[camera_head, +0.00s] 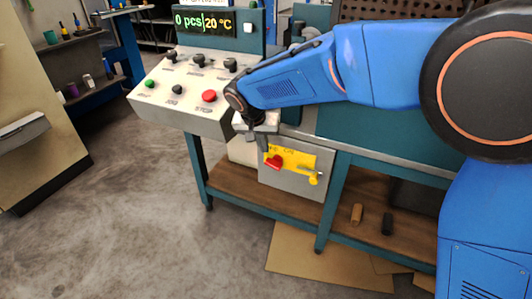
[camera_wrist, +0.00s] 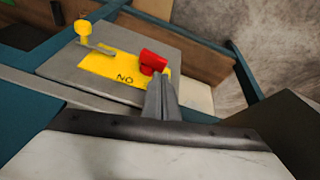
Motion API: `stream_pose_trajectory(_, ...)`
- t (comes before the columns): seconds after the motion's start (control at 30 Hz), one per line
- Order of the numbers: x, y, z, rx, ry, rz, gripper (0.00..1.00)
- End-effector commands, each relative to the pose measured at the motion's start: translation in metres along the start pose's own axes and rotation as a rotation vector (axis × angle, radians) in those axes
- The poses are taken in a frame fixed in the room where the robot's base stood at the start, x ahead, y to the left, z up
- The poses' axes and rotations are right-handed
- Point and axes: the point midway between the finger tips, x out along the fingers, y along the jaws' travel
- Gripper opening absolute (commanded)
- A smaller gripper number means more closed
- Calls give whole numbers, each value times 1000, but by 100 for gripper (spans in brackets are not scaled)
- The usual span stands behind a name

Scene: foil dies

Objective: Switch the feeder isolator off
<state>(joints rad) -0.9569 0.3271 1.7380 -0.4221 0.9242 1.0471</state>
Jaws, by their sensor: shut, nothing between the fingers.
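The feeder isolator is a grey box (camera_head: 288,184) under the bench, with a yellow plate (camera_head: 297,157) and a red handle (camera_head: 274,162). In the wrist view the red handle (camera_wrist: 152,62) lies across one end of the yellow plate (camera_wrist: 108,68).
A control panel (camera_head: 182,98) with knobs and a red button stands above and left of the box. The bench frame (camera_head: 336,190) and a wooden lower shelf (camera_head: 236,187) surround it. Open floor (camera_head: 130,220) lies to the left.

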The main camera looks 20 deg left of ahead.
Motion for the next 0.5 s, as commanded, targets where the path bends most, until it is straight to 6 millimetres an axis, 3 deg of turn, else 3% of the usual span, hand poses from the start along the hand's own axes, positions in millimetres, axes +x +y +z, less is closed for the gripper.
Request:
stream_pose_trajectory(0.3,-65,-1,0,-1,2,-2,0)
stream_pose_trajectory(0.5,-93,0,0,0,1,-1,0)
